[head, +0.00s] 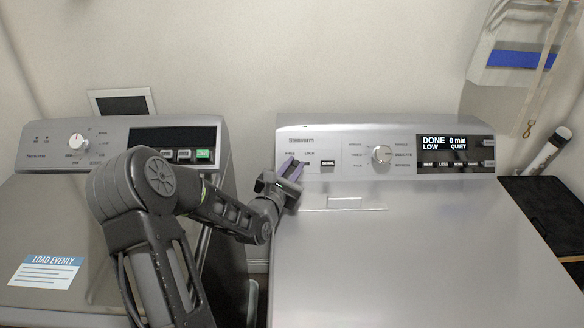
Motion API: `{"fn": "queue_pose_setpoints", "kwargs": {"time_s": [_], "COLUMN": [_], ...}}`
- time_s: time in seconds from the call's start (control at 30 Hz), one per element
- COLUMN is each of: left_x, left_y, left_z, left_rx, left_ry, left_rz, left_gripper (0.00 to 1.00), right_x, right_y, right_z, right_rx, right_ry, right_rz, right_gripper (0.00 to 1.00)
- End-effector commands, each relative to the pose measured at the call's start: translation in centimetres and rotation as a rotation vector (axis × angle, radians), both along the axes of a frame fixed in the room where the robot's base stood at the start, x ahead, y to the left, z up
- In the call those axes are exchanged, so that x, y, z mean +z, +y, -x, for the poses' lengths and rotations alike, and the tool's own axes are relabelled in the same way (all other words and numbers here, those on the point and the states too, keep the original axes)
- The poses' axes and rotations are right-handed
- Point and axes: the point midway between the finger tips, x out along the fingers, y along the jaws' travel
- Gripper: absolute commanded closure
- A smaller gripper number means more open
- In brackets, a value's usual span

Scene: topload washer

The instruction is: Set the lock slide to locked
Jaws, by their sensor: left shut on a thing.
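The lock slide is on the silver control panel (340,134) of the right-hand machine, at its left end beneath small printed labels. My left gripper (290,169) is at that spot, its purple-tipped fingers against the panel. It is shut on the lock slide, which the fingers mostly hide, so I cannot tell its position. The display (446,142) reads DONE, 0 min, LOW, QUIET. My right gripper is not in view.
A round knob (382,154) and a row of buttons lie further right on the panel. The machine's flat lid (420,250) is clear. A second machine with its own knob (78,141) stands at left, behind my left arm. A dark shelf (550,205) is at right.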

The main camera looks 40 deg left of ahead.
Motion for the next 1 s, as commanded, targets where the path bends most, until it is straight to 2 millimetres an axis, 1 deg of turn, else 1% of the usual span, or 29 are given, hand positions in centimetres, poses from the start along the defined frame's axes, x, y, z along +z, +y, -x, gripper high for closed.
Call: {"fn": "queue_pose_setpoints", "kwargs": {"time_s": [0.03,0.17,0.47,0.5,0.7,0.77,1.0], "left_x": [-0.2,-0.2,-0.1,-0.1,0.0,0.0,0.0], "left_y": [-0.8,-2.3,-2.7,-2.7,-2.7,-2.6,-2.5], "left_z": [-0.6,-1.8,-2.1,-2.1,-2.1,-2.1,-2.0], "left_rx": [-0.007,-0.008,-0.008,-0.009,-0.007,-0.006,-0.004], "left_ry": [-0.001,-0.001,0.002,0.002,0.000,0.000,0.000], "left_rz": [0.003,0.003,0.003,0.003,0.002,0.002,0.001], "left_gripper": [1.00,1.00,1.00,0.79,0.63,0.60,0.60], "right_x": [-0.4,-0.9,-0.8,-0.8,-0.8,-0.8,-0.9], "right_y": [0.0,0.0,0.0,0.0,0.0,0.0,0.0], "right_z": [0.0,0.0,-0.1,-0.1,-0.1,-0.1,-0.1], "right_rx": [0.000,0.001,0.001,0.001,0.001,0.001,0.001], "right_ry": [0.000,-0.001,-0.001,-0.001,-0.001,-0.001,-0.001], "right_rz": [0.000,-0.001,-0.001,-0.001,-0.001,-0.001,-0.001], "right_gripper": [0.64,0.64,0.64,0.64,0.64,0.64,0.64]}}
